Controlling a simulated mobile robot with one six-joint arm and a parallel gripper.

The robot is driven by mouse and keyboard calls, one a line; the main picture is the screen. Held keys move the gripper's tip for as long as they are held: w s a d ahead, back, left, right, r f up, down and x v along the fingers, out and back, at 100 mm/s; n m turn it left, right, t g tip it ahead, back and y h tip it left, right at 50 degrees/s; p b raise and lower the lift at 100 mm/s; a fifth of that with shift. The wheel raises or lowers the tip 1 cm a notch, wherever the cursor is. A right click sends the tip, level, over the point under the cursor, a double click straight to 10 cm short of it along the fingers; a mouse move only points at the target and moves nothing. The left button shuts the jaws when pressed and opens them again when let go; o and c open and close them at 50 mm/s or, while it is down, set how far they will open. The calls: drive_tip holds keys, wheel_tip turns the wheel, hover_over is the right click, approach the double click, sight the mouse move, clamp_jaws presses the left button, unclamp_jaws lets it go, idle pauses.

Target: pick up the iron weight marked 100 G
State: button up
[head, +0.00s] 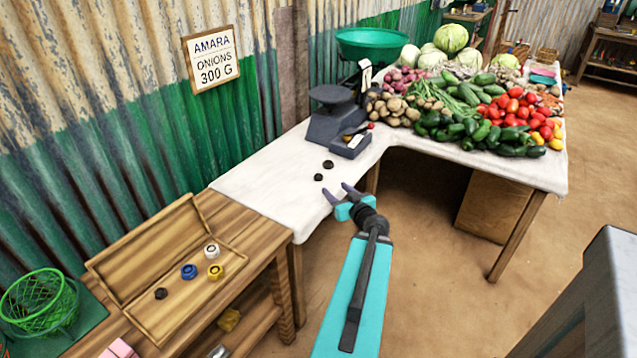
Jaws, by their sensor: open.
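Two small dark round weights lie on the white-covered table (255,185): one farther back (327,164) and one nearer (318,177). Any markings on them are too small to read, so I cannot tell which is the 100 G one. My gripper (338,192) is open and empty, with its two dark fingertips spread near the table's front edge, just to the right of and nearer than the two dark weights. Another dark weight (161,293) lies in the open wooden case (190,318) at the lower left; its marking is also unreadable.
The case also holds a blue weight (189,271), a white weight (212,249) and a yellow weight (215,271). A balance with a dark pan (331,94) and green bowl (371,44) stands behind the dark weights, beside a small grey box (350,146). Vegetables fill the table's right. A sign (212,60) reads AMARA ONIONS 300 G.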

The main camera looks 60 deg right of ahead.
sight(319, 177)
drive_tip(key=shift+b+x, duration=0.8)
drive_tip(key=shift+b, duration=3.85)
drive_tip(key=b+x, duration=0.3)
drive_tip(key=b, duration=0.1)
drive_tip(key=shift+s, duration=0.1)
drive_tip(key=shift+x, duration=1.3)
drive_tip(key=shift+r, duration=0.1)
drive_tip(key=shift+a+p+x, duration=0.15)
drive_tip(key=shift+x, duration=0.8)
drive_tip(key=shift+a+p+x, duration=0.15)
drive_tip(key=shift+x, duration=0.8)
drive_tip(key=shift+r+x, duration=0.2)
drive_tip(key=shift+x, duration=0.7)
drive_tip(key=shift+f, duration=0.2)
drive_tip(key=shift+a, duration=0.1)
